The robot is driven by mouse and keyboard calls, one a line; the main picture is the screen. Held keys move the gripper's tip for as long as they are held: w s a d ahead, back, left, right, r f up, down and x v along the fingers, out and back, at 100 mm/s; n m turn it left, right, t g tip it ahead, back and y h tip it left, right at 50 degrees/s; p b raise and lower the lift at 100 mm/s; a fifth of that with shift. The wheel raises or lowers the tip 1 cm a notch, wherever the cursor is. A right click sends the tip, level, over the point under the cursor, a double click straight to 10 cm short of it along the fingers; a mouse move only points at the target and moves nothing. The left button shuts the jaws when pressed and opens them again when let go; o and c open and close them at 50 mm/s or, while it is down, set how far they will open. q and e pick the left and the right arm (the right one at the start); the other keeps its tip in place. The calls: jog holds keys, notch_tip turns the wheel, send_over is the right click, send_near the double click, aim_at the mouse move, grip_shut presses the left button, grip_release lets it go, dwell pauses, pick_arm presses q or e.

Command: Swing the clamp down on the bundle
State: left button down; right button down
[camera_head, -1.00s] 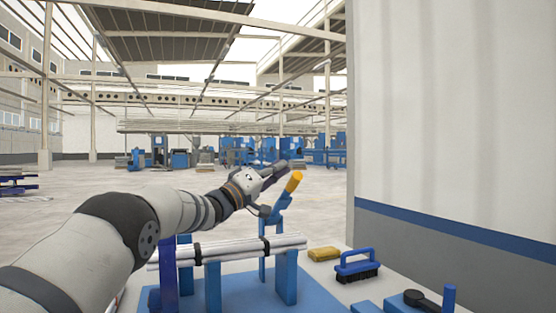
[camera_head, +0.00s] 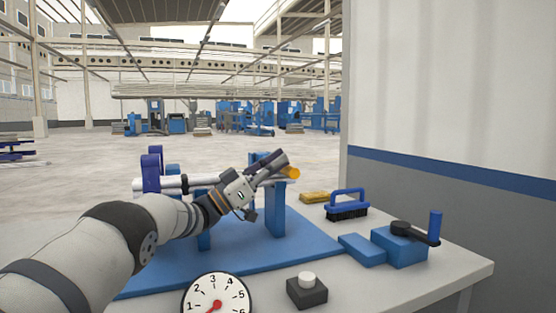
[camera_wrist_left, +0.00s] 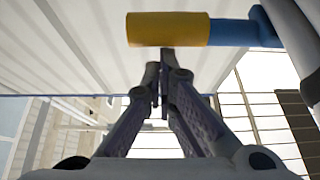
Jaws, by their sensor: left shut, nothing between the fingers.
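The clamp's yellow handle (camera_head: 291,173) now sits low, at about the height of the white pipe bundle (camera_head: 150,184). The clamp's blue arm is mostly hidden behind my left gripper. The bundle rests across blue uprights (camera_head: 275,215). My left gripper (camera_head: 281,163) is shut and empty, at the handle. In the left wrist view the yellow handle (camera_wrist_left: 165,29) lies crosswise just past the closed fingertips (camera_wrist_left: 164,70), with the blue clamp arm (camera_wrist_left: 234,32) to its right. I cannot tell whether the fingertips touch it. My right gripper is not in view.
A blue base plate (camera_head: 155,275) lies on the grey table (camera_head: 440,275). A dial gauge (camera_head: 217,300) and a black button box (camera_head: 307,291) are in front. A yellow block (camera_head: 314,197), a blue brush (camera_head: 347,205) and a blue crank box (camera_head: 400,247) are to the right.

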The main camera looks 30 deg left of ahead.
pick_arm(q)
jog(key=shift+s+f+m+b, duration=0.1)
jog(key=shift+f+m+b, duration=0.2)
jog(key=shift+f+m, duration=0.15)
jog(key=shift+f, duration=0.15)
notch_tip(320, 180, up, 11)
jog(key=shift+f+g+h, duration=0.15)
jog(key=shift+g+h, duration=0.15)
dwell(0.4)
